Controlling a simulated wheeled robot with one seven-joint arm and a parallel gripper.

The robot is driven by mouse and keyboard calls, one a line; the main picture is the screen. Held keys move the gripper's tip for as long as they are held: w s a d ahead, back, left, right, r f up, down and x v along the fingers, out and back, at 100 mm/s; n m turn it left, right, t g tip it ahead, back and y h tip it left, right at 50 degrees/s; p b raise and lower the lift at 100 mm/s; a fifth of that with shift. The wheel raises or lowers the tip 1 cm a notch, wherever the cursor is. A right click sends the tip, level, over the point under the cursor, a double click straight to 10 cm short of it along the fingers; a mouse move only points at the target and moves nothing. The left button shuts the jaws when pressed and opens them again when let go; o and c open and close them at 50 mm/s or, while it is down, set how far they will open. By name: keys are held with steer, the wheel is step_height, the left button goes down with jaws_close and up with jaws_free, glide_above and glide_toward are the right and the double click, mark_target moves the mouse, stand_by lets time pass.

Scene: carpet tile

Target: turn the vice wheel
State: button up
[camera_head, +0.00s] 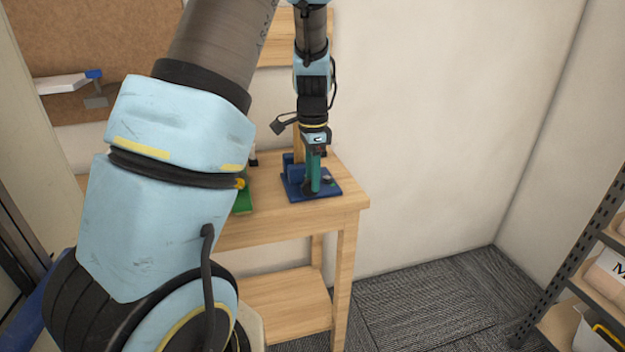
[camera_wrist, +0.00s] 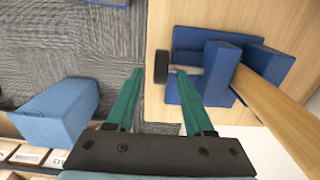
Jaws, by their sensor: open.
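The blue vice (camera_head: 294,188) stands near the right end of a wooden bench. In the wrist view the vice (camera_wrist: 222,62) has a short grey screw and a round black wheel (camera_wrist: 161,67) on its left side. A wooden bar (camera_wrist: 275,108) sits between the vice's jaws. My gripper (camera_head: 314,187) points down at the wheel side of the vice. In the wrist view my gripper (camera_wrist: 160,72) is open, with its teal fingertips apart on either side of the wheel. There is a visible gap at the left finger; contact at the right finger cannot be told.
The wooden bench (camera_head: 350,196) has its front edge close to the vice. A green object (camera_head: 243,198) lies left of the vice, partly behind my arm. A shelf rack (camera_head: 572,262) stands at the right. A blue box-like object (camera_wrist: 58,108) shows in the wrist view. Carpet right of the bench is clear.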

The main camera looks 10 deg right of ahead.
steer(key=shift+f, duration=1.1)
jaws_close()
